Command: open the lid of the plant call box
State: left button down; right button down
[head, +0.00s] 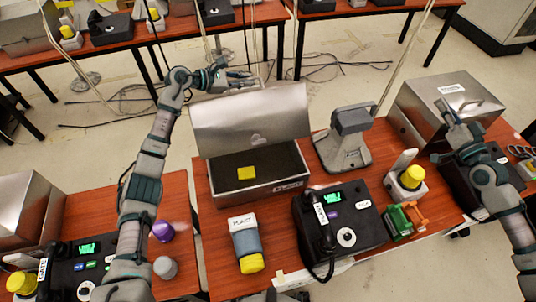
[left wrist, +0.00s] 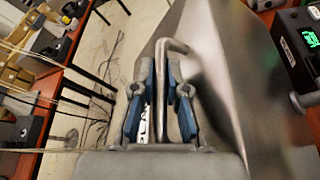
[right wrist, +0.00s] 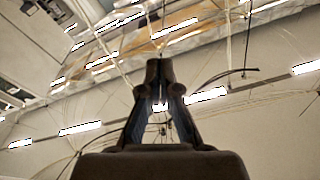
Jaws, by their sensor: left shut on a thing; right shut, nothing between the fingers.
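The plant call box (head: 262,196) is a metal box with a white PLANT label on its front, on the middle table. Its metal lid (head: 228,125) is raised and tilted back, showing a dark interior with a yellow item (head: 247,173). My left gripper (head: 240,80) is behind the lid's upper edge. In the left wrist view, my left gripper (left wrist: 161,85) is shut around the lid's bent bar handle (left wrist: 176,46). My right gripper (head: 443,103) is over the right-hand metal box; in the right wrist view its fingers (right wrist: 160,65) are shut and empty.
A black desk phone (head: 346,228), a grey PLANT-labelled item with a yellow end (head: 247,243) and a grey stand (head: 343,142) are near the box. A closed metal box (head: 425,95) stands right. Another table with equipment is behind, across open floor.

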pick_arm(q)
jog(key=shift+f, duration=0.1)
jog(key=shift+a, duration=0.1)
pick_arm(e)
jog(key=s+a+f+m, duration=0.5)
jog(key=a+f+m, duration=0.5)
jog(key=a, duration=0.5)
jog(key=s+a+f+m, duration=0.4)
jog(key=a+f+m, duration=0.4)
jog(key=a+m, duration=0.5)
jog(key=s+a+f+m, duration=0.5)
jog(key=a+f+m, duration=0.45)
jog(key=a, duration=0.65)
jog(key=w+a+r, duration=0.1)
jog(key=w+r, duration=0.1)
jog(key=w, duration=0.3)
jog(key=w+a+r, duration=0.2)
jog(key=w+r, duration=0.1)
jog(key=w, duration=0.3)
jog(key=shift+w+a+r+n, duration=0.15)
jog(key=shift+a+r+n, duration=0.1)
jog(key=shift+r+n, duration=0.1)
